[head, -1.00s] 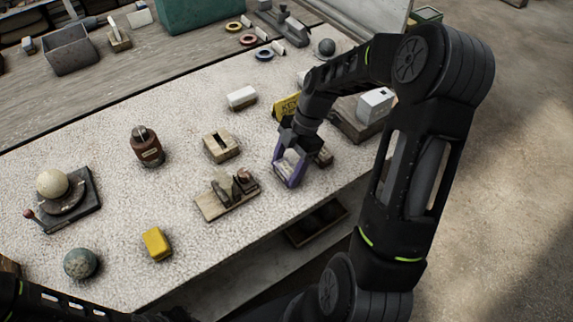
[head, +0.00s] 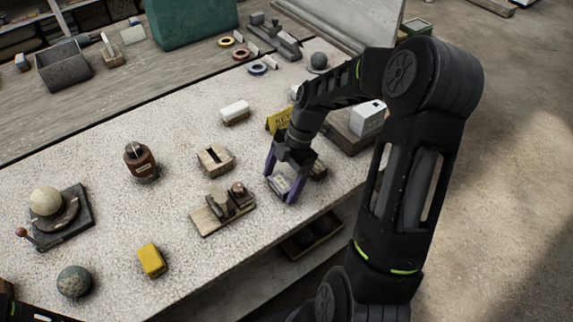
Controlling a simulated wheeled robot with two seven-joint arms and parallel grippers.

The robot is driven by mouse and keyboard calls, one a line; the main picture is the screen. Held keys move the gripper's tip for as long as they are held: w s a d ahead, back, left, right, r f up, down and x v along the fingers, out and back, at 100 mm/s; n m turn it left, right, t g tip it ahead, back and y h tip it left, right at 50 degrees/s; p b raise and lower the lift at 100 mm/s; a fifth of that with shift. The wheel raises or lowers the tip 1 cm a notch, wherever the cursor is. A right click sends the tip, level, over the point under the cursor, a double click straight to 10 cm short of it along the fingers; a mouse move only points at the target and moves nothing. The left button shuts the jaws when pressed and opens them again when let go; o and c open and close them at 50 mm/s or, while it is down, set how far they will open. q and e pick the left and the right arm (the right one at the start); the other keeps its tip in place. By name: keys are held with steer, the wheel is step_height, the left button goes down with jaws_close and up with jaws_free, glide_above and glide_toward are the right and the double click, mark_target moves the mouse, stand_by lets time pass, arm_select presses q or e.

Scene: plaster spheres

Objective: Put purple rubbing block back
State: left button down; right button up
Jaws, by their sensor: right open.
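My right gripper (head: 283,184) points down over the right part of the speckled worktop (head: 185,207), near its front edge. Its two fingers look purple and stand apart. A small pale-topped block (head: 280,184) with purple about it shows between the fingers, low at the worktop. It looks like the purple rubbing block, but the fingers cover much of it, and I cannot tell whether they touch it. A wooden board with small dark blocks (head: 222,209) lies to the left of the gripper.
A white box (head: 367,118) is behind my right arm. A yellow block (head: 151,260), a green-grey sphere (head: 73,281) and a brown jar (head: 140,161) are farther left.

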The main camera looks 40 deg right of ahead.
steer(key=shift+d+r, duration=0.2)
steer(key=shift+r, duration=0.2)
steer(key=b+v, duration=0.2)
steer(key=v, duration=0.9)
steer(key=shift+s+a, duration=0.1)
